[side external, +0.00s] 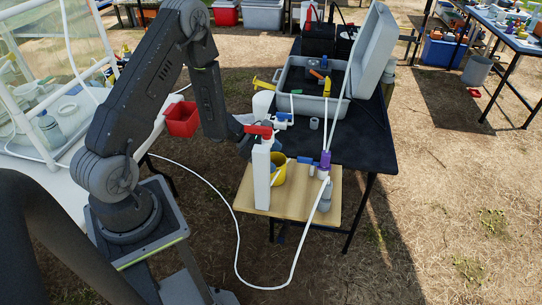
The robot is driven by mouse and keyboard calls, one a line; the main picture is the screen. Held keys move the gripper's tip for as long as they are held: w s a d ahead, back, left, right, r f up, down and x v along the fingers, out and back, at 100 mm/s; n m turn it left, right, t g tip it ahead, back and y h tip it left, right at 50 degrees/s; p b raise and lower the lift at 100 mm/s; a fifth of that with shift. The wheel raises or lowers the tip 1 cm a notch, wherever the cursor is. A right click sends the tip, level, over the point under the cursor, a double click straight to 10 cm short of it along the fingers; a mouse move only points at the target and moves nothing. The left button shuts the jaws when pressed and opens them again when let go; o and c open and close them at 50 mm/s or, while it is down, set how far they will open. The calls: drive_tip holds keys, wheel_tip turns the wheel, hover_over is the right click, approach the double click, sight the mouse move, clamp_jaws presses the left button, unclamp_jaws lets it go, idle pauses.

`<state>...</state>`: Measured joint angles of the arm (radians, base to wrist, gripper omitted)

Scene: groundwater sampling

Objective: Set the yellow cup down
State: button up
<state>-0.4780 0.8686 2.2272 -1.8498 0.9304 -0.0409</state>
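The yellow cup (279,174) is low over or on the light wooden board (312,212), just behind a white upright post. The post hides its left part, and I cannot tell whether its base touches the board. My gripper (255,148) points down and to the right, beside the red top of the post and just up and left of the cup. The post and red part cover most of the fingers, so their opening and any contact with the cup are hidden.
The white post (262,180) with a red top (258,131) stands close in front. A purple-and-white fitting (324,166) with a white hose stands right of the cup. A grey case (315,85) lies open on the black table (365,143). A red bin (182,120) hangs at left.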

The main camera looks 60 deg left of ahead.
drive_tip(key=shift+o, duration=0.5)
drive_tip(key=shift+s+f, duration=0.3)
drive_tip(key=shift+f, duration=0.2)
drive_tip(key=shift+a+r, duration=0.1)
drive_tip(key=shift+r, duration=0.2)
drive_tip(key=w+r+v, duration=0.1)
drive_tip(key=v, duration=1.1)
drive_tip(key=s+d+r+m+g, duration=0.1)
drive_tip(key=d+r+m, duration=0.3)
drive_tip(key=s+d+r+m+g+y, duration=0.1)
drive_tip(key=d+r+m+g, duration=0.1)
drive_tip(key=d+r+m, duration=0.3)
drive_tip(key=s+d+r+m+g, duration=0.1)
drive_tip(key=d+r+m, duration=0.3)
drive_tip(key=d+m, duration=0.1)
drive_tip(key=shift+d+r+g, duration=0.15)
drive_tip(key=shift+r+g, duration=0.25)
drive_tip(key=s+d+r+m+t+y, duration=0.2)
drive_tip(key=s+d+r+m+y, duration=0.3)
drive_tip(key=s+r+m, duration=0.4)
drive_tip(key=s+m+y, duration=0.1)
drive_tip(key=m, duration=0.2)
drive_tip(key=shift+s+m+t+y, duration=0.3)
drive_tip(key=shift+s+m+t, duration=0.05)
drive_tip(key=shift+m+t, duration=0.05)
